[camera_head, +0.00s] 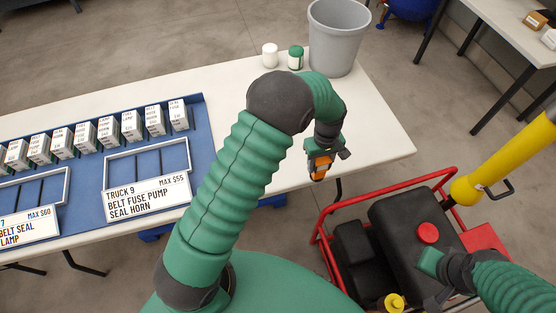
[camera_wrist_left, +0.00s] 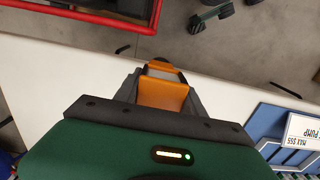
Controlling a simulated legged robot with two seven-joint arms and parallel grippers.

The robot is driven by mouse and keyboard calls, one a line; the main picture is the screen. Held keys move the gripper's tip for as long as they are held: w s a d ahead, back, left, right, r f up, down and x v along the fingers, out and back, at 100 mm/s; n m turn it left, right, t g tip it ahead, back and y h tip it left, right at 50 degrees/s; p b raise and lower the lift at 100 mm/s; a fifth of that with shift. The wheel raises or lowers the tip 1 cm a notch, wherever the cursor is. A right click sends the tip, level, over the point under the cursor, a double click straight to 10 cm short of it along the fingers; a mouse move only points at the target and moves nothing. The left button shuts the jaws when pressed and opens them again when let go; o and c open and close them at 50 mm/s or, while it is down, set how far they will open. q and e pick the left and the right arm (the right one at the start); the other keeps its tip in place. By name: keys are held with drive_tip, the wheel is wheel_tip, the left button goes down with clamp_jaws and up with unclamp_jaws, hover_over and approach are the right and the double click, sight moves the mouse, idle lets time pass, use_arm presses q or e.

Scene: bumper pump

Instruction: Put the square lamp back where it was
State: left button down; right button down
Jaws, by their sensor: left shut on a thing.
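My left gripper (camera_head: 322,165) is shut on a small orange block-like thing (camera_head: 320,174), which looks like the square lamp. It hangs near the table's right front edge, with the gripper pointing down. In the left wrist view the orange lamp (camera_wrist_left: 163,92) sits between the fingers, partly hidden by the gripper body. My right gripper (camera_head: 432,285) is at the lower right, over the black and red pump (camera_head: 400,235); its fingers are too unclear to judge.
The white table (camera_head: 380,135) holds a blue tray (camera_head: 205,130) with several labelled boxes and wire-framed sections. A grey bin (camera_head: 335,40), a white jar (camera_head: 270,55) and a green jar (camera_head: 295,57) stand at the back. A red tube frame (camera_head: 385,187) surrounds the pump. A yellow pipe (camera_head: 510,155) rises at right.

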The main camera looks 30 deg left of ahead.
use_arm(q)
drive_tip(key=a+f+p, duration=0.1)
drive_tip(key=a, duration=0.4)
drive_tip(key=s+a+f+p, duration=0.1)
drive_tip(key=a+f, duration=0.1)
drive_tip(key=a, duration=0.3)
drive_tip(key=a+f+p, duration=0.1)
drive_tip(key=a+f, duration=0.1)
drive_tip(key=a, duration=0.3)
drive_tip(key=shift+s, duration=0.25)
drive_tip(key=c, duration=0.7)
unclamp_jaws()
drive_tip(key=shift+f, duration=0.1)
wheel_tip(320, 180, up, 13)
drive_tip(key=b, duration=0.1)
drive_tip(key=s+d+r+m+t, duration=0.1)
drive_tip(key=s+d+m, duration=0.2)
drive_tip(key=s, duration=0.2)
drive_tip(key=s+d+r+m+t, duration=0.1)
drive_tip(key=s+d+r+m, duration=0.1)
drive_tip(key=s+d+m, duration=0.1)
drive_tip(key=s+d+r+m, duration=0.1)
drive_tip(key=s+d+m, duration=0.3)
drive_tip(key=s, duration=0.4)
drive_tip(key=shift+d+r+t, duration=0.35)
drive_tip(key=shift+d+t, duration=0.05)
drive_tip(key=shift+d, duration=0.35)
